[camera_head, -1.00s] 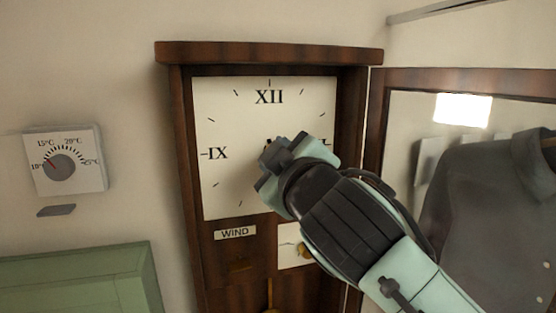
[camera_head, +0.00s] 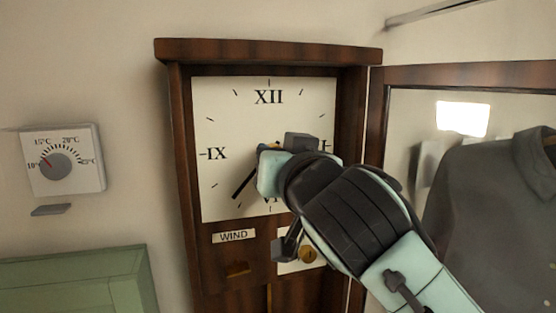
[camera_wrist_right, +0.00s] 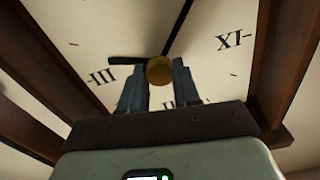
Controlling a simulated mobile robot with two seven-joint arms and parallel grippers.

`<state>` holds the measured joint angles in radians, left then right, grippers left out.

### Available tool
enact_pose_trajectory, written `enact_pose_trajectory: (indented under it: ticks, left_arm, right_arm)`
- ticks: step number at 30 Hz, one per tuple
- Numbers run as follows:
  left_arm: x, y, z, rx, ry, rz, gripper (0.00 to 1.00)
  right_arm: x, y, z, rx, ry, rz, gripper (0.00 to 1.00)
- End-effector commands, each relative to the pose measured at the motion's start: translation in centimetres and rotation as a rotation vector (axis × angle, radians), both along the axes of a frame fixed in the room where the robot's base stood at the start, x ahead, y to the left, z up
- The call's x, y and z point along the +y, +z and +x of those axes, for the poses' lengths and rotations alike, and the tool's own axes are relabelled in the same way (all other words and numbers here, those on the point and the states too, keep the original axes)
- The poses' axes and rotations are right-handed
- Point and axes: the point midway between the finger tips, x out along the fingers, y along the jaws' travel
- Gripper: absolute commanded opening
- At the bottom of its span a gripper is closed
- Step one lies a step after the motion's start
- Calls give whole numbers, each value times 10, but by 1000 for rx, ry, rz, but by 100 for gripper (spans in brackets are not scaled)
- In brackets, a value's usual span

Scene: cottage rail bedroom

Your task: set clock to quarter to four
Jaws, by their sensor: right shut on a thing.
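The clock (camera_head: 225,110) has a cream face in a dark wood case. My right gripper (camera_head: 268,150) is at the centre of the face, its arm reaching in from the lower right. In the right wrist view its fingers (camera_wrist_right: 157,85) are shut on a round brass knob (camera_wrist_right: 160,70). The long black hand (camera_head: 243,182) points down and left, between VI and IX, around seven. The short hand (camera_wrist_right: 125,60) points close to III in the wrist view; in the head view my gripper hides it. My left gripper is not in view.
Below the face are a WIND label (camera_head: 234,235) and a pale panel with a round brass piece (camera_head: 307,253). A thermostat dial (camera_head: 62,160) is on the left wall above a green surface (camera_head: 80,280). A mirror with a dark jacket (camera_head: 490,200) is at the right.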

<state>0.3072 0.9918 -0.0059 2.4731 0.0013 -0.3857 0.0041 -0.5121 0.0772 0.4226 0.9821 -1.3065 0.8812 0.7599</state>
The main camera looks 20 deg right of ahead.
Motion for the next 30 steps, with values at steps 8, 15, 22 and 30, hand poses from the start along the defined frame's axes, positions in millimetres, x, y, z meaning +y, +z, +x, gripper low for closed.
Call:
enact_pose_trajectory:
  ticks: [8, 15, 22, 30]
  left_arm:
    - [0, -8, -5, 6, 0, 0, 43]
    - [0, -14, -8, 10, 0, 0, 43]
    - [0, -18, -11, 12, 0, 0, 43]
    - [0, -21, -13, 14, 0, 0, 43]
  right_arm:
    - [0, -1, 0, 9, 2, 263, 1]
    - [0, -1, 0, 17, 1, 486, 1]
    - [-1, -1, 0, 22, 0, 665, 1]
    - [-1, 0, 0, 26, 1, 799, 1]
